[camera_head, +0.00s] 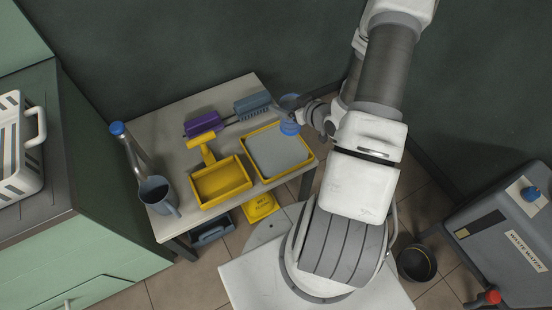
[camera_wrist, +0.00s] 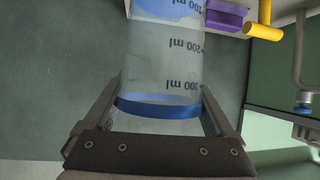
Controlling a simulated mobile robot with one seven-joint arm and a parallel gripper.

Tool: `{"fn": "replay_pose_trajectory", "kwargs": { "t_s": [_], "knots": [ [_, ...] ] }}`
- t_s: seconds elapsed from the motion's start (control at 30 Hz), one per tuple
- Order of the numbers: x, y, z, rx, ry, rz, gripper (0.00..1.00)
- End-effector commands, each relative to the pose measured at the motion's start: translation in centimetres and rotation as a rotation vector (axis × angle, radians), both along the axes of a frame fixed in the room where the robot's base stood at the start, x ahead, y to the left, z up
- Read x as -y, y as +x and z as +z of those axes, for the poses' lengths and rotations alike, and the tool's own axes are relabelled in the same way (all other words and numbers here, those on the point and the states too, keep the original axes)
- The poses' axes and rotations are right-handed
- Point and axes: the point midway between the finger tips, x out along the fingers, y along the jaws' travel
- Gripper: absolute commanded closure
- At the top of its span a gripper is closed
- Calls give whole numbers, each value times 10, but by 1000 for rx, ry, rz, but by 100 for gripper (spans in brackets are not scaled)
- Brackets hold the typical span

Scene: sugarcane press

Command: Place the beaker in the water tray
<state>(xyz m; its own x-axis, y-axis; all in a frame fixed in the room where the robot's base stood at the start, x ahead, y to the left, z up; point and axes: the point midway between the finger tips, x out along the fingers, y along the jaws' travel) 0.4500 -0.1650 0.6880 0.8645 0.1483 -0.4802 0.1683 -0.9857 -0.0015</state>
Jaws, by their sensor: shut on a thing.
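The beaker (camera_wrist: 160,62) is clear, with dark volume marks and a blue band, and it fills the middle of the wrist view. My gripper (camera_wrist: 162,95) is shut on it, one finger on each side near the blue band. In the head view the beaker (camera_head: 289,127) shows as a small bluish shape at the table's right end. My gripper (camera_head: 303,116) is just right of it there. The water tray, a yellow-rimmed tray with a pale grey inside (camera_head: 247,143), lies on the table just below and left of the beaker. The beaker's height above the table is unclear.
A yellow dustpan (camera_head: 221,182) lies left of the tray, with purple (camera_head: 203,124) and grey-blue (camera_head: 252,103) brushes behind. A grey jug (camera_head: 157,194) and a blue-capped tap (camera_head: 117,129) are at the left. A waste water box (camera_head: 510,240) stands at the right.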

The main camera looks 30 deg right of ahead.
Motion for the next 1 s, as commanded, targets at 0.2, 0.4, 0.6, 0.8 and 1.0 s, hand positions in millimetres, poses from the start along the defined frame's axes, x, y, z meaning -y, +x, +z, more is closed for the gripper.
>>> {"fn": "replay_pose_trajectory", "kwargs": {
  "t_s": [0.2, 0.4, 0.6, 0.8, 1.0],
  "knots": [
    [3, -34, -47, 0, 0, 35, 66],
    [-11, -23, -65, 3, -1, 50, 66],
    [-39, 15, -93, 3, -2, 50, 66],
    [-60, 45, -114, 4, -3, 48, 66],
    [-67, 56, -122, 2, -3, 45, 66]
  ]
}}
